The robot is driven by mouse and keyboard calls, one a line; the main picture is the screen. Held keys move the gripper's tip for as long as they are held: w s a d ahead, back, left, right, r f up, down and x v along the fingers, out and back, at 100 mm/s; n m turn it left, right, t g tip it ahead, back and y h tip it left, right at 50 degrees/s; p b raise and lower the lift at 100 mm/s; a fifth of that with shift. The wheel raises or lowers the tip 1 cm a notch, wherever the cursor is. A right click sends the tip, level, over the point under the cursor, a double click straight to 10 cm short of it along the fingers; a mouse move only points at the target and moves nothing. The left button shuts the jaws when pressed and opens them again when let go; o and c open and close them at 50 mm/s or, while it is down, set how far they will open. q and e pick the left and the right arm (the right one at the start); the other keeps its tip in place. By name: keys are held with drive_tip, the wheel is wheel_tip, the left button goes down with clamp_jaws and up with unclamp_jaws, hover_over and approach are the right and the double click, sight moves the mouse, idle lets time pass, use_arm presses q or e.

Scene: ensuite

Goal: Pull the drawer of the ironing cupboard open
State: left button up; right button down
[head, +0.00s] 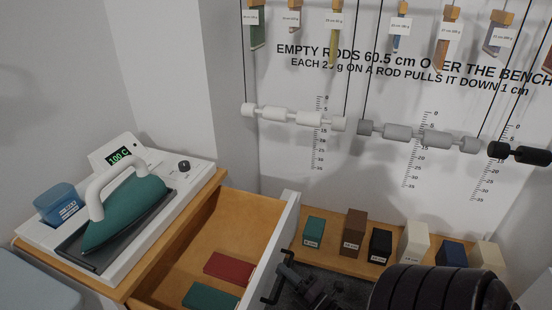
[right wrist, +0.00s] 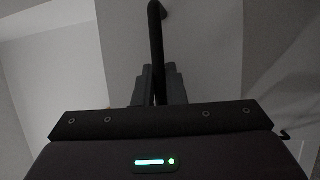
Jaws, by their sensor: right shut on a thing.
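The drawer (head: 243,217) of the ironing cupboard (head: 180,245) stands pulled out, and its wooden inside shows in the head view. Its white front (head: 273,243) faces right and carries a black bar handle (head: 268,292). My right gripper (head: 287,275) is at the handle, on the outer side of the front. In the right wrist view the dark handle bar (right wrist: 157,35) runs down between the two fingers (right wrist: 157,82), which are shut on it. The drawer's near end is cut off by the picture edge. My left gripper is not in view.
A red block (head: 229,268) and a green block (head: 210,297) lie in the drawer. A green iron (head: 125,212) and a blue cup (head: 60,203) stand on the cupboard top. Several blocks stand on a wooden bench (head: 335,258) behind my right arm, below hanging rods (head: 293,117).

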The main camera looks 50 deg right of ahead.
drive_tip(key=shift+s, duration=0.1)
drive_tip(key=c, duration=1.8)
unclamp_jaws()
drive_tip(key=s, duration=0.2)
drive_tip(key=s+f+b, duration=0.1)
drive_tip(key=s, duration=0.4)
drive_tip(key=shift+s+f, duration=0.25)
drive_tip(key=shift+s, duration=0.1)
